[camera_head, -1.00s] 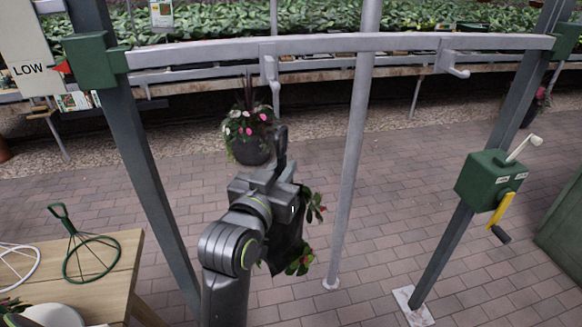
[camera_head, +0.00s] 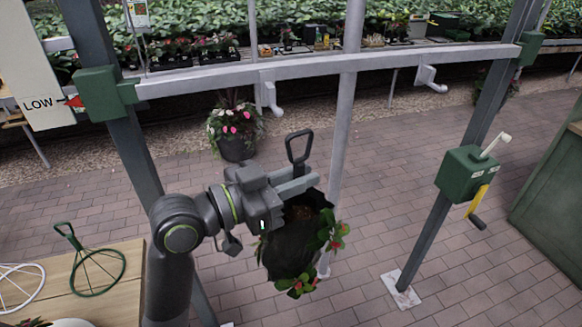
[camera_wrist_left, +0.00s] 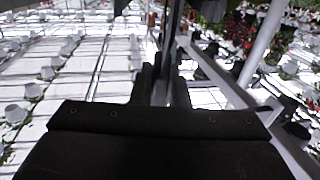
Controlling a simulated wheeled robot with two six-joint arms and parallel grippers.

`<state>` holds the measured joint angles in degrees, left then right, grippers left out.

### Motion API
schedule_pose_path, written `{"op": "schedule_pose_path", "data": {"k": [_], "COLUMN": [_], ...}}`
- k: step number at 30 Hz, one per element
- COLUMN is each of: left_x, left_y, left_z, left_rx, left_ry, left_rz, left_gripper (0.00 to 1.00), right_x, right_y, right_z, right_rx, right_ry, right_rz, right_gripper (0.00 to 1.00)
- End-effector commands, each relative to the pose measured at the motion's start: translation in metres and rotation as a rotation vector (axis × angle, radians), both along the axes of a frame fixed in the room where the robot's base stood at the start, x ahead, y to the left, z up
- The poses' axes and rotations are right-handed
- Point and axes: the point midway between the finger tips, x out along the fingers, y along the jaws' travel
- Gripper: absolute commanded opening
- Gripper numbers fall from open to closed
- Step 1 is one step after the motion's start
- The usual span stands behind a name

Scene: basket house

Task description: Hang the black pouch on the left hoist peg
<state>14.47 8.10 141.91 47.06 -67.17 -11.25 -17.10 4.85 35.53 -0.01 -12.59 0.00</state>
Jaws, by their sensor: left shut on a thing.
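The black pouch (camera_head: 290,245) hangs below my left gripper (camera_head: 304,184), with red flowers and green leaves poking out of its side and bottom. Its dark loop handle (camera_head: 299,148) stands up above the jaws. My left gripper is shut on the pouch near the base of the handle. In the left wrist view the fingers (camera_wrist_left: 165,85) close around a dark upright strip. The left hoist peg (camera_head: 270,97) is a pale hook under the beam (camera_head: 330,66). The handle's top is lower in the picture than this peg and slightly right of it, apart from it.
The right peg (camera_head: 430,79) is empty. A pale pole (camera_head: 345,130) stands just behind and right of the pouch. A green winch box (camera_head: 467,173) with a crank is on the right post. A wooden table (camera_head: 110,300) with wire frames is at lower left. A flower pot (camera_head: 236,147) stands behind.

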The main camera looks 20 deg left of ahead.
Motion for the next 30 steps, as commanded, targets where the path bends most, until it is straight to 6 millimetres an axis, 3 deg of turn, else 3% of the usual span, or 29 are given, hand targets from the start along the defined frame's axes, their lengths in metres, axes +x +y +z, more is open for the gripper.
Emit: {"op": "schedule_pose_path", "data": {"k": [8, 30], "left_x": [0.002, 0.052], "left_y": [0.001, 0.035], "left_z": [0.004, 0.001], "left_rx": [0.002, 0.002], "left_ry": [-0.005, -0.005], "left_rz": [-0.029, -0.026], "left_gripper": [0.00, 0.00], "right_x": [0.000, -0.001], "right_y": [0.001, 0.007], "right_z": [0.003, -0.002], "right_rx": [0.001, 0.008], "right_ry": [0.000, 0.001], "right_rz": [0.000, -0.003], "right_gripper": [0.00, 0.00]}}
